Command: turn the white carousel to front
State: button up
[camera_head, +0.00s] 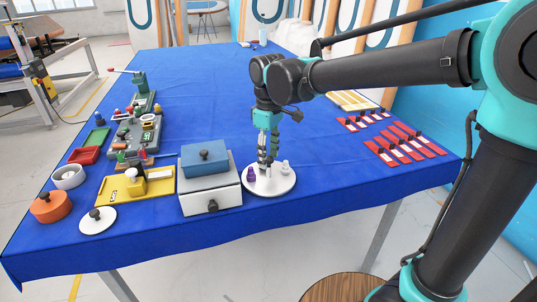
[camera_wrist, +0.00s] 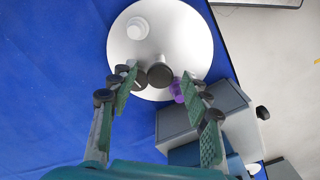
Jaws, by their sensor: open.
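The white carousel (camera_head: 280,187) is a round disc on the blue table, right of the grey box. It also shows in the wrist view (camera_wrist: 190,35). On it stand a purple piece (camera_head: 251,174) at its left, a white piece (camera_head: 285,168) at its right, and a dark-topped piece (camera_wrist: 160,74). My gripper (camera_head: 267,161) points down over the carousel's far part, its fingers open. In the wrist view the dark-topped piece shows between the fingers (camera_wrist: 157,88), and the purple piece (camera_wrist: 177,91) shows beside the right finger. I cannot tell whether any finger touches a piece.
The grey box with a blue lid (camera_head: 205,160) stands close to the left of the carousel. A yellow tray (camera_head: 155,182) lies further left. Red holders (camera_head: 405,143) lie at the right. The blue cloth (camera_head: 310,185) right of the carousel is clear.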

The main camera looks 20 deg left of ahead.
jog(key=shift+c, duration=0.6)
grip_shut()
jog(key=shift+n, duration=9)
